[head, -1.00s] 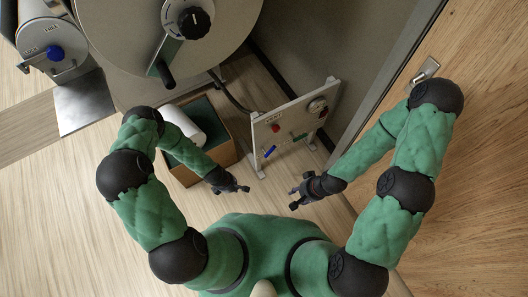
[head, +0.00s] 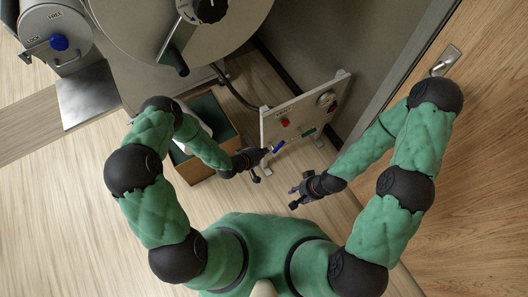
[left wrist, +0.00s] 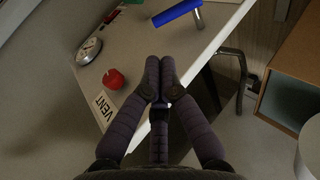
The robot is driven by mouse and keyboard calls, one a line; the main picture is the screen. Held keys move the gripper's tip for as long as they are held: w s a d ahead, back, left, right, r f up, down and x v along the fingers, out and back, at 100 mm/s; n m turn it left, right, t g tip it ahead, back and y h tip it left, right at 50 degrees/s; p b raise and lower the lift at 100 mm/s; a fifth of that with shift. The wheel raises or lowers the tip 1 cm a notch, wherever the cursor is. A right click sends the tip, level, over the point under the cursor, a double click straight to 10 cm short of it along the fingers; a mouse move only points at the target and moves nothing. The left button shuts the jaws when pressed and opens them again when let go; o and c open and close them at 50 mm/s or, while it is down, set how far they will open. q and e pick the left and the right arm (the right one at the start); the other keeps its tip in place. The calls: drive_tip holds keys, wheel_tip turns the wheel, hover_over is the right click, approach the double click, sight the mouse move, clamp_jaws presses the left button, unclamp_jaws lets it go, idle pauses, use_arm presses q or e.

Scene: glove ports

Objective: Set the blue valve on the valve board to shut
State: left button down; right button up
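The valve board (head: 268,125) is a pale upright panel right of centre in the head view. The blue valve (head: 278,146) is a bar-shaped handle low on its face, slanting in the picture. In the left wrist view the blue handle (left wrist: 177,13) lies at the top, beyond my fingertips. My left gripper (head: 262,166) is just left of the blue handle, empty; its two fingers lie side by side with the thumb apart. In the left wrist view this gripper (left wrist: 158,85) shows a gap to the handle. My right gripper (head: 294,198) is open and empty, below the board.
The board also carries a red knob (left wrist: 113,79), a round gauge (left wrist: 89,50), a VENT label (left wrist: 103,110) and a green handle (head: 308,132). An open box (head: 196,172) stands left of the board. A large round door (head: 135,30) is above. Floor is clear at lower left.

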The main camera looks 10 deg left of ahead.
sight(281, 144)
use_arm(q)
drive_tip(key=b+x, duration=0.4)
drive_tip(key=x, duration=0.6)
drive_tip(key=shift+f, duration=0.3)
drive_tip(key=shift+w+d+f+b, duration=0.2)
drive_tip(key=shift+w+d+b, duration=0.1)
drive_tip(key=shift+w+b, duration=0.15)
use_arm(e)
wheel_tip(281, 144, down, 5)
drive_tip(key=shift+f, duration=0.2)
use_arm(q)
drive_tip(key=shift+s+r, duration=0.1)
use_arm(e)
drive_tip(key=shift+r, duration=0.2)
use_arm(q)
drive_tip(key=shift+d+p, duration=0.1)
drive_tip(key=shift+p, duration=0.25)
drive_tip(key=shift+g+y, duration=0.3)
drive_tip(key=shift+p, duration=0.35)
use_arm(e)
drive_tip(key=shift+w+d+r, duration=0.1)
drive_tip(key=shift+w+r, duration=0.4)
drive_tip(key=shift+w, duration=0.2)
use_arm(q)
drive_tip(key=shift+d+y, duration=0.1)
drive_tip(key=shift+y, duration=0.2)
use_arm(e)
drive_tip(key=shift+w+r, duration=0.1)
